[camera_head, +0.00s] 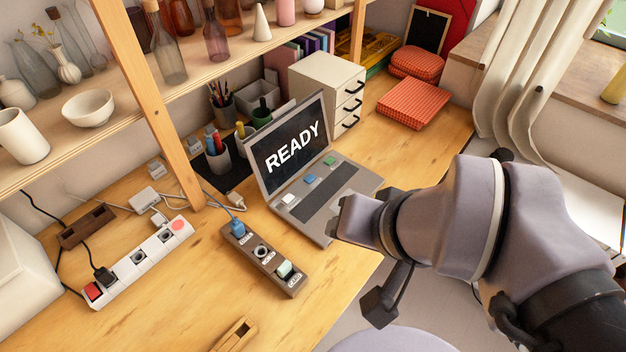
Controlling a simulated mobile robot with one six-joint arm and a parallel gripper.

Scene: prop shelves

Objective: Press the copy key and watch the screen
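A grey laptop-like device (322,210) stands open on the wooden desk. Its dark screen (292,146) reads READY in white letters. A white key (289,200), a blue key (309,179) and a green key (330,160) sit in a row below the screen. Their labels are too small to read, so I cannot tell which is the copy key. My arm comes in from the right, and my gripper (343,218) is at the device's front right edge, hiding part of it. Its fingers are not clear enough to tell open from shut. I cannot tell whether it touches the device.
A brown socket strip (262,252) with a blue plug lies left of the device. A white power strip (145,262) lies further left. Pen cups (216,160) and white drawers (328,85) stand behind. A shelf post (150,100) rises at left.

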